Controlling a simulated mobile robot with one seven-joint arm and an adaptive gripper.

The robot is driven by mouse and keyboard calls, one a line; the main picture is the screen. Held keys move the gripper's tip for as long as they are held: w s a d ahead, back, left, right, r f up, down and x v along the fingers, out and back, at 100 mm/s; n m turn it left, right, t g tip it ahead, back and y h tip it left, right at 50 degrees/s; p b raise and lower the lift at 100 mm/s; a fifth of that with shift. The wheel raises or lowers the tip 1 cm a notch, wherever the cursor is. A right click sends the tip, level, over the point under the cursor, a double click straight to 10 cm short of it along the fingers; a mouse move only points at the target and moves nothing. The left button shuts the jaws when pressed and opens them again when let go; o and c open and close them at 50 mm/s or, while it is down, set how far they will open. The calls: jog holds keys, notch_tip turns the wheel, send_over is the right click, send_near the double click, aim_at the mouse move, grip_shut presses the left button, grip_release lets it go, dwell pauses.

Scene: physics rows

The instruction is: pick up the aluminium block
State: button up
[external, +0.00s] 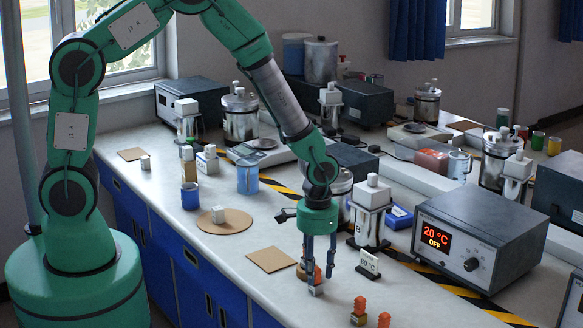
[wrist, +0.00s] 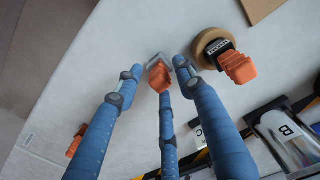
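A small silver-grey block with an orange grip on top, which looks like the aluminium block (external: 315,291), stands on the white bench under my gripper (external: 321,271). In the wrist view the block (wrist: 154,60) lies between the fingertips of my gripper (wrist: 157,72), its orange grip pointing toward the camera. The blue fingers are spread around it, with a visible gap on the right side. Whether the left finger touches it I cannot tell. The fingers partly hide the block in the external view.
A round wooden base with a black, orange-topped piece (wrist: 212,47) stands close by on the right in the wrist view. Brass-coloured pieces with orange tops (external: 359,320) stand at the front. A "10 °C" sign (external: 369,264) and a glass vessel marked B (external: 367,225) are close right.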

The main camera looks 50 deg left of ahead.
jog(key=shift+r, duration=0.1)
notch_tip(320, 180, up, 14)
jog(key=p, duration=0.2)
jog(key=shift+a+f, duration=0.15)
jog(key=shift+f, duration=0.05)
dwell(0.4)
jog(key=shift+w+f+b, duration=0.1)
jog(key=shift+b, duration=0.95)
jog(key=b, duration=0.1)
send_over(317, 268)
jog(key=shift+f, duration=4.2)
jog(key=shift+a+f+b, duration=0.1)
jog(key=shift+f+b, duration=0.6)
jog(key=shift+f, duration=1.95)
